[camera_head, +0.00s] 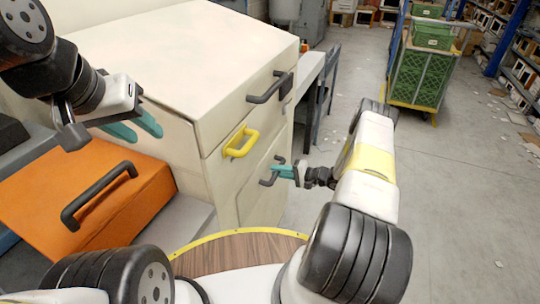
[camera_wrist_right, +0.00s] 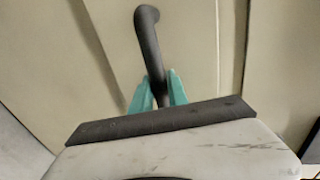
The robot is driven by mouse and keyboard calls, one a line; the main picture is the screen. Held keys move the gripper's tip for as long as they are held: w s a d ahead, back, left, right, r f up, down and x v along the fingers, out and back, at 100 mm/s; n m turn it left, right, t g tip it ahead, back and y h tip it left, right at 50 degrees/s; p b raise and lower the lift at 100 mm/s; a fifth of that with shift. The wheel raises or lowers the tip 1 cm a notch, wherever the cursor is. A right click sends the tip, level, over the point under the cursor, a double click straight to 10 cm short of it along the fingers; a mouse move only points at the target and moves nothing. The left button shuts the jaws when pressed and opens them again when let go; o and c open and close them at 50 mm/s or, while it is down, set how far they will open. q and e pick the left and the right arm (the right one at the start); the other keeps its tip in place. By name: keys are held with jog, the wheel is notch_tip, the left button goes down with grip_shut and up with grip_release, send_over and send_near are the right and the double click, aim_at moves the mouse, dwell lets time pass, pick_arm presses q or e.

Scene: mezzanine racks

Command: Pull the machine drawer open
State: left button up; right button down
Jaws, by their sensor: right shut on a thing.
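A cream cabinet (camera_head: 185,60) stands ahead with handles stacked on its front: a dark top one (camera_head: 268,88), a yellow middle one (camera_head: 241,142) and a dark lower one (camera_head: 268,178). The drawer fronts look flush. My right gripper (camera_head: 281,172) is at the lower handle, its teal fingers on either side of the bar. In the right wrist view the gripper (camera_wrist_right: 159,98) is shut on the dark handle (camera_wrist_right: 149,45) near one end of its bar. My left gripper (camera_head: 140,127) is open and empty, above the orange box and left of the cabinet.
An orange box (camera_head: 140,195) with a dark handle sits at the left, close to the cabinet. A cart with green crates (camera_head: 422,75) stands at the back right. Shelving lines the right edge. The grey floor (camera_head: 450,190) on the right is open.

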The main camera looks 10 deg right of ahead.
jog(key=f+v, duration=0.2)
jog(key=v, duration=1)
jog(key=f+v, duration=0.3)
jog(key=v, duration=1)
jog(key=shift+v, duration=0.8)
jog(key=shift+f, duration=0.2)
jog(key=c, duration=1.3)
grip_release()
jog(key=shift+d, duration=0.1)
jog(key=v, duration=0.7)
jog(key=shift+s+d, duration=0.2)
jog(key=shift+d, duration=0.05)
jog(key=shift+r, duration=0.1)
